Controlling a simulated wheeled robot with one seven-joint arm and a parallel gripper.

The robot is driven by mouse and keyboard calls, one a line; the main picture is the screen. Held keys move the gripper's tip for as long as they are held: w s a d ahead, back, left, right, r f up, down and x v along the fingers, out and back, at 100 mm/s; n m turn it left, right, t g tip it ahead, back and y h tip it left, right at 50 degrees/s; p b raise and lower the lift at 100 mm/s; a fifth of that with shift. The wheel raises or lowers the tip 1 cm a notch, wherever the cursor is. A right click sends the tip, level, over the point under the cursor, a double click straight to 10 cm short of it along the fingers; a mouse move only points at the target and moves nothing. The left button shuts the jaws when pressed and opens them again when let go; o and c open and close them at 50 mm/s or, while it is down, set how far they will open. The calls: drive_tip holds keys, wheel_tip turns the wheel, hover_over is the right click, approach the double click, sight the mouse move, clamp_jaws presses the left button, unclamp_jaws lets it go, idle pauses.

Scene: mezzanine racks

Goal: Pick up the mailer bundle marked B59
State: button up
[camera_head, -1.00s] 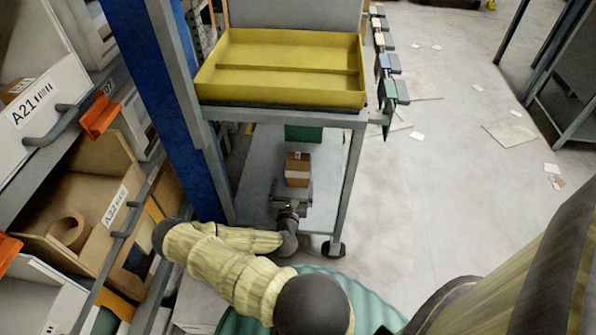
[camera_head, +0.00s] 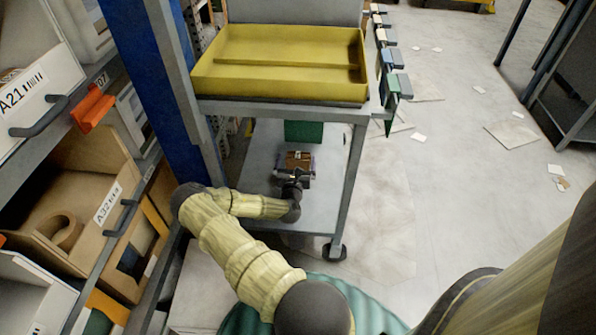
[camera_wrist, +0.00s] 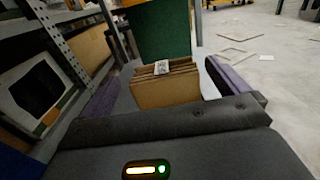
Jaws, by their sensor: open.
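A brown mailer bundle (camera_head: 299,156) sits on the lower shelf (camera_head: 265,155) of the cart. In the wrist view the bundle (camera_wrist: 166,90) shows as several upright brown layers with a small pale label on top; I cannot read its marking. My gripper (camera_head: 296,168) is at the bundle's near side. In the wrist view my gripper (camera_wrist: 163,75) is open, with one purple finger to the left of the bundle and one to the right. Gaps show between the fingers and the bundle. Its lower near part is hidden behind the gripper body.
A yellow tray (camera_head: 280,85) forms the cart's top, above my arm. A green panel (camera_head: 305,131) stands behind the bundle. Rack bins, including A32 (camera_head: 108,205) and A21 (camera_head: 20,95), are on the left. Open floor lies to the right.

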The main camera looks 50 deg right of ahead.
sight(299, 152)
drive_tip(key=w+d+b, duration=0.1)
drive_tip(key=d, duration=0.1)
drive_tip(key=w+d+f+b, duration=0.1)
drive_tip(key=shift+w+d+b, duration=0.35)
drive_tip(key=shift+d+b, duration=0.05)
drive_tip(key=shift+w+d+r, duration=0.1)
drive_tip(key=shift+w+d, duration=0.1)
drive_tip(key=c, duration=1.1)
wheel_tip(299, 152, up, 10)
drive_tip(key=p, duration=0.4)
drive_tip(key=shift+p, duration=0.3)
